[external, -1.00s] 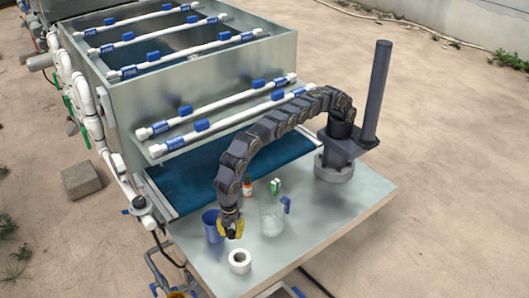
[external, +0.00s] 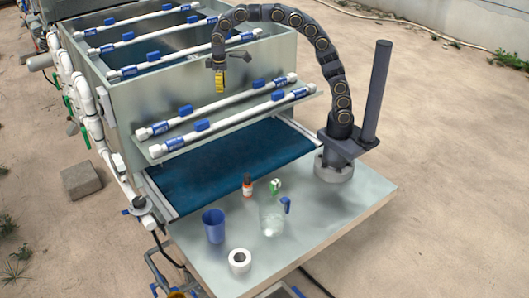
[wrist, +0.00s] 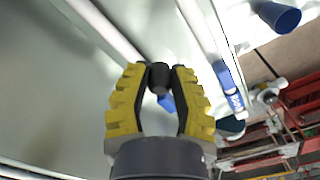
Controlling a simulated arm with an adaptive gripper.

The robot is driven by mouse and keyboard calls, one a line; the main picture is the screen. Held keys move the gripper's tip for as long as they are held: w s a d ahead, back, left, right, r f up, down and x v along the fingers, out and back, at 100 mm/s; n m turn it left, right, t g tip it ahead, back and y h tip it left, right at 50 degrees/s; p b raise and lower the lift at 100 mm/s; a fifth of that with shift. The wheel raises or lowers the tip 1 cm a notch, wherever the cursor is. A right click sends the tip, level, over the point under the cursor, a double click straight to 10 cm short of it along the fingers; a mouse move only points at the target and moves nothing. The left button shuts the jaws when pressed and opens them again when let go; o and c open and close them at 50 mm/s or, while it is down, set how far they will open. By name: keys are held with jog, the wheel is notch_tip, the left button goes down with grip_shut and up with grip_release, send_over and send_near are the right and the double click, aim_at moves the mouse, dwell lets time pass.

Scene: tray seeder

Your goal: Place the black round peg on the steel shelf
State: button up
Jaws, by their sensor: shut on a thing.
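My gripper (external: 220,84) is raised above the steel shelf (external: 240,123), near the front wall of the steel tank. In the wrist view my gripper (wrist: 159,80) has its yellow ribbed fingers closed on the black round peg (wrist: 159,74) at their tips. The peg is too small to make out in the external view. The steel shelf also shows in the wrist view (wrist: 150,22), beneath the fingers. The peg appears apart from the shelf, though the exact gap is hard to tell.
Two white pipes (external: 225,103) with blue fittings run along the shelf. The steel tank (external: 130,103) rises behind. On the lower table stand a blue cup (external: 213,226), a white roll (external: 240,261), a clear pitcher (external: 270,222) and an orange bottle (external: 247,188).

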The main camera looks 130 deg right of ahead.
jog(key=s+f+m, duration=0.1)
jog(key=s+m, duration=0.3)
jog(key=s, duration=0.4)
jog(key=s+a+f+m, duration=0.1)
jog(key=s+m, duration=0.3)
jog(key=s, duration=0.4)
jog(key=s+f+m, duration=0.1)
jog(key=s+m, duration=0.4)
jog(key=s, duration=0.3)
jog(key=shift+s+a+f, duration=0.25)
jog(key=shift+a+f, duration=0.05)
jog(key=shift+a, duration=0.05)
jog(key=shift+f, duration=3.6)
jog(key=shift+f, duration=0.2)
jog(key=o, duration=0.7)
jog(key=shift+c, duration=0.2)
jog(key=shift+r, duration=0.15)
